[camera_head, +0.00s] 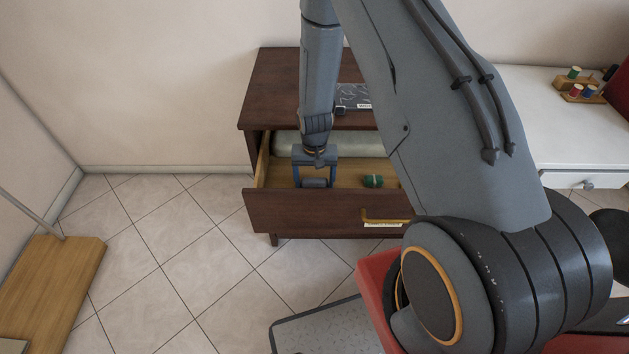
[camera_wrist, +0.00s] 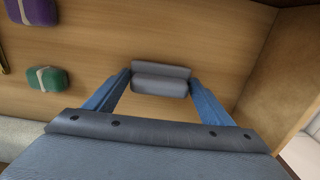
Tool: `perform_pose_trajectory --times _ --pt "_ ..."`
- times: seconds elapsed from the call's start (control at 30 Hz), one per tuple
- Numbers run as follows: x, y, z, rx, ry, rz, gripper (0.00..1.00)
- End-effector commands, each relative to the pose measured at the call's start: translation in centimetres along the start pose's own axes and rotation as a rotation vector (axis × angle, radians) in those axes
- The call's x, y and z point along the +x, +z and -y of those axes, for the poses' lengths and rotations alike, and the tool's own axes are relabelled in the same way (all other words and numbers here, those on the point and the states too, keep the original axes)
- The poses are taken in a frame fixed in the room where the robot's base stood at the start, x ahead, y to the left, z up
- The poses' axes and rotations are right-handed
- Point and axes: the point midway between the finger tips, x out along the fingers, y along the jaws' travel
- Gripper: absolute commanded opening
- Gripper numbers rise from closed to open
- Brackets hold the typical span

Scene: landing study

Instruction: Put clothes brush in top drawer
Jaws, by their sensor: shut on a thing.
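The top drawer (camera_head: 310,212) of the dark brown chest is pulled open. Its pale wood floor shows in the wrist view (camera_wrist: 90,45). My gripper (camera_head: 314,183) reaches down into the left part of the drawer. Its blue fingers in the wrist view (camera_wrist: 160,86) are shut on a small grey block, which I take to be the clothes brush (camera_wrist: 161,78). The brush lies across between the fingertips, inside the drawer's outline. I cannot tell whether it touches the drawer floor.
In the drawer are a green banded bundle (camera_head: 373,181) and a purple one (camera_wrist: 32,10), clear of the brush. A pale cushion-like thing (camera_head: 345,143) lies behind. The drawer's side wall (camera_wrist: 275,75) is close right in the wrist view. A dark patterned item (camera_head: 352,96) lies on the chest top.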

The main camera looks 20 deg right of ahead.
Motion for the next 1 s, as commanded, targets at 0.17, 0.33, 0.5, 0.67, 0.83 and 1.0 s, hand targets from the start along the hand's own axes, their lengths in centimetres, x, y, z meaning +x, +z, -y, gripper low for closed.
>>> perform_pose_trajectory --times 0.17,0.33,0.5,0.67,0.83,1.0 --pt "0.3 0.0 0.0 0.0 0.0 0.0 0.81" --pt "0.3 0.0 0.0 0.0 0.0 0.0 0.95" --pt "0.2 0.0 0.0 0.0 0.0 0.0 0.95" --pt "-0.4 -0.1 0.0 0.0 0.0 -0.001 0.95" --pt "-2.4 -0.1 0.0 0.0 -0.001 -0.003 0.95" --pt "-5.3 -0.1 0.0 0.0 -0.001 -0.003 0.95"
